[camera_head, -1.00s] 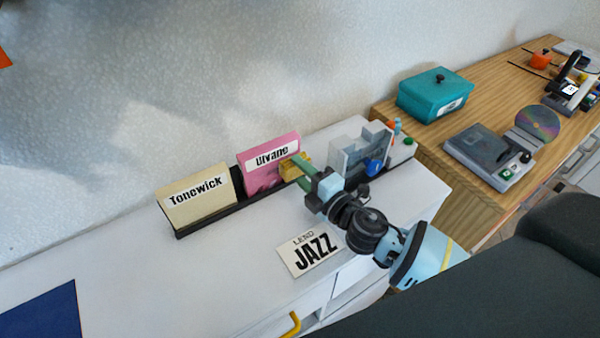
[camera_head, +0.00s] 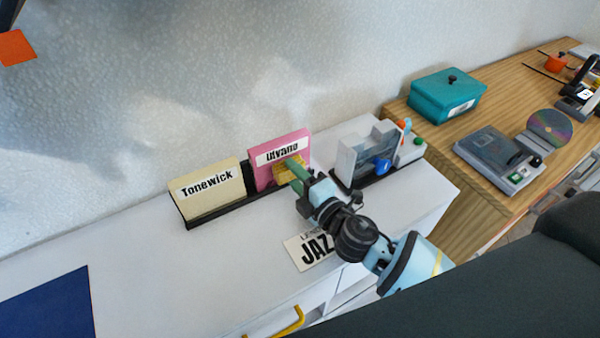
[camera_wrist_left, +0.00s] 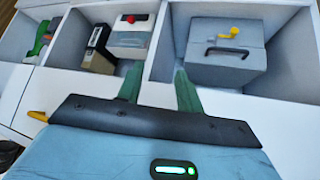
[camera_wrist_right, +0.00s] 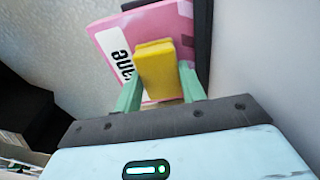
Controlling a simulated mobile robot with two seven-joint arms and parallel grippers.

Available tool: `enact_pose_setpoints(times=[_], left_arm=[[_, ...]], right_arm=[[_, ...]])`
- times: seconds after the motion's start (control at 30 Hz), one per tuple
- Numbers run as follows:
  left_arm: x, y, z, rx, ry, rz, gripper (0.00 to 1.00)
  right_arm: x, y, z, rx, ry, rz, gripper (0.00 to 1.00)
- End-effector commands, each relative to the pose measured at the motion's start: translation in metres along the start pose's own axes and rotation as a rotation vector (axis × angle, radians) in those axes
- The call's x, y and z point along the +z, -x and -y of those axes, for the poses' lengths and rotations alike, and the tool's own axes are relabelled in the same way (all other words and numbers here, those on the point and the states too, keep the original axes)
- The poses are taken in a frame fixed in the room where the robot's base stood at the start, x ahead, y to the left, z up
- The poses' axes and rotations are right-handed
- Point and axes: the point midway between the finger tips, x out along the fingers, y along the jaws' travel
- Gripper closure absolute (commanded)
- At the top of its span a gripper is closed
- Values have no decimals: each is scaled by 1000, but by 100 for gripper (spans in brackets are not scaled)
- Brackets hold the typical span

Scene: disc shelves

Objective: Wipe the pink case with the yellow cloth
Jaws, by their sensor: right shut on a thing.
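The pink case (camera_head: 265,155), labelled "Ulvane", stands upright in a black rack on the white cabinet, right of the cream "Tonewick" case (camera_head: 207,192). My right gripper (camera_head: 297,170) is shut on the yellow cloth (camera_head: 284,171), a folded block, at the front face of the pink case near its right side. In the right wrist view the cloth (camera_wrist_right: 158,70) sits between the green fingers and overlaps the pink case (camera_wrist_right: 120,50); contact looks likely but is partly hidden. My left gripper (camera_wrist_left: 158,90) is open and empty, above open compartments in the left wrist view.
A grey stand (camera_head: 362,158) with a blue knob is right of the rack. A teal box (camera_head: 447,95) is on the wooden counter. A grey box (camera_wrist_left: 225,50) fills one compartment.

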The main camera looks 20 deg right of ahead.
Motion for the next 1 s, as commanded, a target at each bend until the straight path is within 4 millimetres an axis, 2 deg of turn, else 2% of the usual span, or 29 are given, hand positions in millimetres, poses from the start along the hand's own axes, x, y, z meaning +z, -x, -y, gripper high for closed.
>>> enact_pose_setpoints(times=[0.2,0.57,1.0], left_arm=[[-4,1,0,-1,-1,-8,64],[-5,1,0,-1,-2,-9,64],[-8,2,1,-1,-2,-14,64]], right_arm=[[-17,-1,-1,1,-2,-1,78],[-24,-2,0,0,-2,-1,78],[-50,-8,-1,1,-1,0,78]])
